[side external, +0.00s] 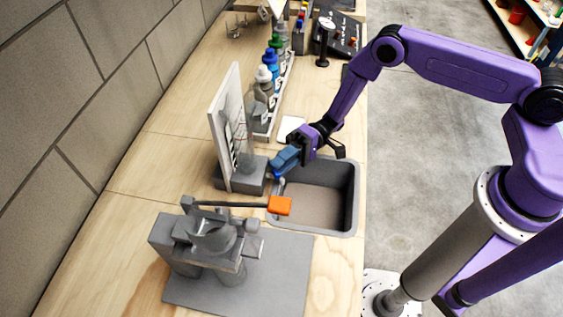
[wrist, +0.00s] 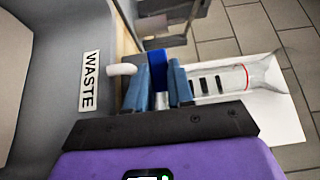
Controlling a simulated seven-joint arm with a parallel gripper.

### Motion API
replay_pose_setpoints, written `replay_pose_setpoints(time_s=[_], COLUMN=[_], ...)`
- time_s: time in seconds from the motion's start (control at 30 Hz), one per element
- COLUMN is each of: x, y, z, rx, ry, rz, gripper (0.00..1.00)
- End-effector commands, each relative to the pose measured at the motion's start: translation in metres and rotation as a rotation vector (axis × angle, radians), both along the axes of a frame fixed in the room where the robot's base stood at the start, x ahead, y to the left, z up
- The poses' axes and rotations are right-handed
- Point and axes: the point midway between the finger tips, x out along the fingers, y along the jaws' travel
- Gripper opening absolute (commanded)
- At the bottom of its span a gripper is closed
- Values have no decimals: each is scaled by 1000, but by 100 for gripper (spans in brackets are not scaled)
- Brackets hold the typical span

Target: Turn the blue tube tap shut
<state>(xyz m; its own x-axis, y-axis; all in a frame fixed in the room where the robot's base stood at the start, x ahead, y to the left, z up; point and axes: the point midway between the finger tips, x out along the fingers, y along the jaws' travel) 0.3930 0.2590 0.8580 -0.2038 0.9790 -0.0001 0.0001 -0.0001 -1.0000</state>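The blue tap (wrist: 157,64) shows in the wrist view at the fingertips, beside a short white spout (wrist: 122,69). It also shows in the side view as a small bright-blue piece (side external: 278,177) just below my fingers. My gripper (wrist: 160,82) has its two blue-grey fingers on either side of the tap, with a narrow gap between them. I cannot tell whether both fingers touch it. In the side view my gripper (side external: 284,160) reaches in at the sink's far left corner. A clear graduated tube (wrist: 230,80) with a red ring runs right from the fingers in the wrist view.
A grey sink (side external: 352,205) marked WASTE lies just right of the tap. A white upright panel (side external: 222,130) stands close at the left. An orange-handled lever (side external: 280,205) on a grey press sits in front. Several bottles (side external: 270,60) line the back.

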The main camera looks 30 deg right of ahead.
Motion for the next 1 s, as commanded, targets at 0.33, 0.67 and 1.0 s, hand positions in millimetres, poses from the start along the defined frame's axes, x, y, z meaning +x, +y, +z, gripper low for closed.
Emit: replay_pose_setpoints(time_s=[0.33,0.67,1.0], x=[-3,-9,-13], y=[-1,-1,0], z=[0,-1,-1], rx=[-2,-5,-3], ry=[4,4,0], rz=[-85,-321,-526], gripper=[0,0,0])
